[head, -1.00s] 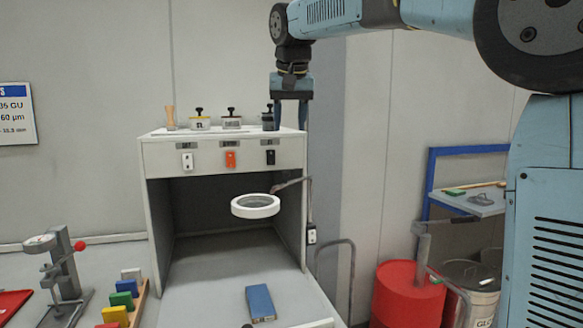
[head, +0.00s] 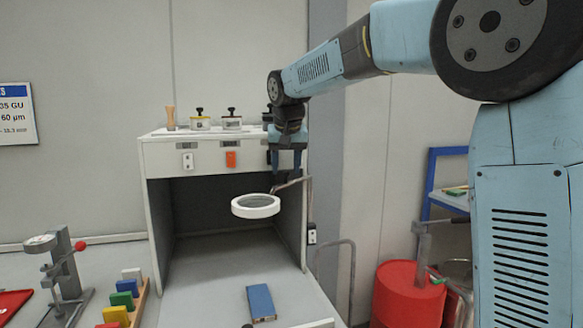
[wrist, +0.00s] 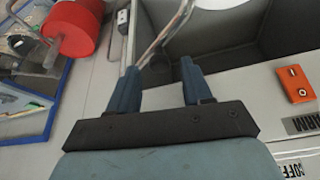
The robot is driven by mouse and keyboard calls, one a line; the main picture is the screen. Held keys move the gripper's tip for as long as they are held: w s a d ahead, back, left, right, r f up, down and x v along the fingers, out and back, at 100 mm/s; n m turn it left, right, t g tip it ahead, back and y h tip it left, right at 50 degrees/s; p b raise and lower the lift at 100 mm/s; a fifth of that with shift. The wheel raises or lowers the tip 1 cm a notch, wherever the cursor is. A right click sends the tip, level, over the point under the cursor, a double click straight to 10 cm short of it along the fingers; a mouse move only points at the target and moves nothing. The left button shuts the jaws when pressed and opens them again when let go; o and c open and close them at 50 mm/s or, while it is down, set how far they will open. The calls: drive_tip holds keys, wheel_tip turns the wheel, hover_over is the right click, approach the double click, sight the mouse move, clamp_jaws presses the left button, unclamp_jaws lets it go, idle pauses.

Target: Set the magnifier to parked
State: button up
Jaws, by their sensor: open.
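The magnifier (head: 256,206) is a white ring lens held level at the front of the open grey booth. Its thin jointed arm (head: 292,184) runs from the ring to the booth's right edge. In the wrist view the metal arm (wrist: 166,35) passes beyond and between my fingers, and a white piece, perhaps the ring's edge, shows at the top. My gripper (head: 287,170) is open and empty, pointing down in front of the booth's upper right corner, above the magnifier arm. I cannot tell whether the fingers touch it.
The booth front (head: 213,156) has white and orange switches; the black one is hidden behind my gripper. Several pots stand on its top. A blue block (head: 260,302) lies on the bench. A red drum (head: 408,295) stands at the right.

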drive_tip(key=shift+w+f, duration=0.15)
drive_tip(key=shift+f, duration=0.25)
clamp_jaws()
idle(0.4)
